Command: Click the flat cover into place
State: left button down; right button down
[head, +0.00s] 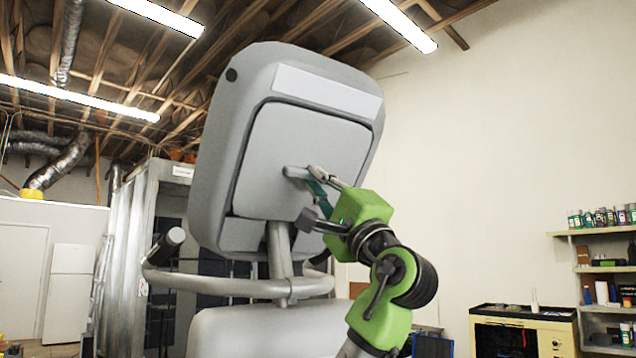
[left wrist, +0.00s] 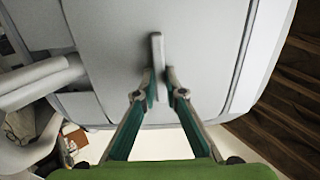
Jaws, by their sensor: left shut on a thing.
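The flat cover (head: 305,140) is a light grey panel on the back of the elliptical's tilted console (head: 215,150). It lies in the console's recess, with a dark seam along its left and top edges. I cannot tell whether it sits fully flush. A short grey bar handle (head: 294,172) stands out from its lower middle. My left gripper (head: 312,177) is shut on this handle. In the left wrist view the two fingers (left wrist: 160,82) lie on either side of the handle (left wrist: 157,50), and the cover (left wrist: 205,45) fills the background. My right gripper is out of view.
The console stands on a grey post (head: 279,250), with a curved handlebar (head: 230,287) below. A workbench (head: 525,325) and shelves with cans (head: 600,232) stand at the right. A white fridge (head: 68,290) stands far left. The space right of the console is open.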

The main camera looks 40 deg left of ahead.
pick_arm(q)
jog(key=shift+w+a+r, duration=0.1)
jog(key=shift+a+r, duration=0.25)
dwell(0.4)
jog(key=c, duration=2)
grip_release()
jog(key=shift+v, duration=6)
